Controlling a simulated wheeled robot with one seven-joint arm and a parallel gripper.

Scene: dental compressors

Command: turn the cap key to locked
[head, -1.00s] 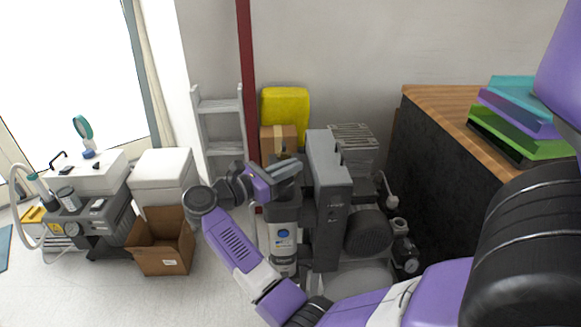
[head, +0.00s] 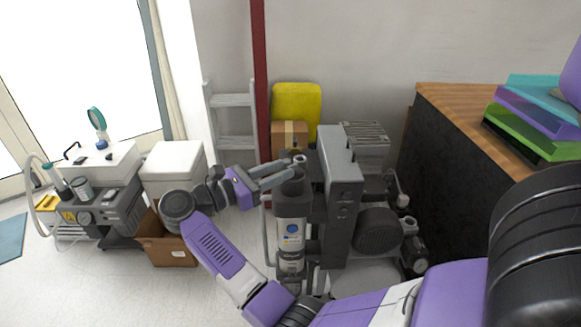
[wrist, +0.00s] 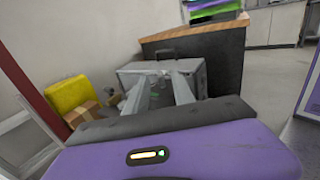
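A compressor (head: 340,205) stands against the wall, with an upright grey cylinder (head: 291,236) on its left side that carries a white label with a blue dot. The cylinder has a dark cap (head: 292,186) on top. I cannot make out a separate key or its angle on the cap. My gripper (head: 296,168) is at the cap's height or just above, its fingers reaching right across the cap's top. Whether they touch it I cannot tell. In the wrist view my gripper's two fingers (wrist: 160,80) are apart with nothing seen between them, pointing toward the grey compressor housing.
A dark red pole (head: 262,90) and a grey ladder (head: 233,115) stand behind on the left. A yellow case (head: 296,103) and a cardboard box (head: 289,134) are behind the cylinder. A wooden-topped counter (head: 455,110) bounds the right. An open carton (head: 168,250) sits on the floor.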

